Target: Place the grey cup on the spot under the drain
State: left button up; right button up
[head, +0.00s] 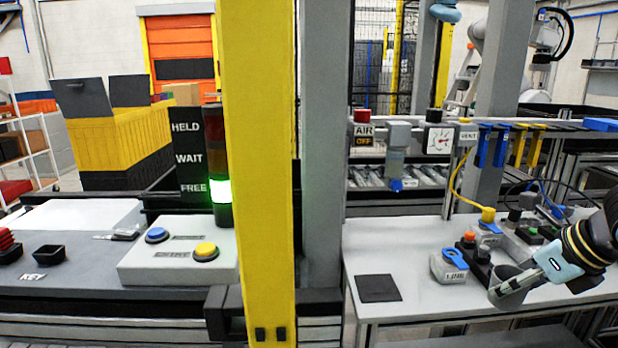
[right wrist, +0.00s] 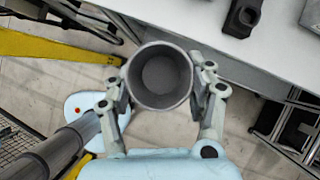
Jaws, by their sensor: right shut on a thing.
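The grey cup (head: 505,299) is held by my right gripper (head: 520,284) at the front right of the white table. In the right wrist view the cup (right wrist: 160,75) stands between the two fingers (right wrist: 163,95), with its open mouth facing the camera and nothing seen inside. The fingers close on its sides. A dark square spot (head: 378,288) lies bare on the table, left of the cup. The drain (head: 396,185), a blue tip under a grey filter bowl (head: 398,160), hangs from the rail above and behind it. My left gripper is out of view.
A grey post (head: 322,150) and a yellow post (head: 258,170) rise left of the table. The table around the spot is clear.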

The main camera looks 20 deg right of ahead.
aim_at(504, 298)
jog(key=f+b, duration=0.1)
jog(key=f, duration=0.1)
jog(key=f+b, duration=0.2)
jog(key=shift+w, duration=0.4)
pick_arm(q)
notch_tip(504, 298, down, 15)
jog(key=b, duration=1.1)
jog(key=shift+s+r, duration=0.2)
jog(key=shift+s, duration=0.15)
pick_arm(e)
notch_tip(504, 298, down, 11)
jog(key=shift+s+f, duration=0.2)
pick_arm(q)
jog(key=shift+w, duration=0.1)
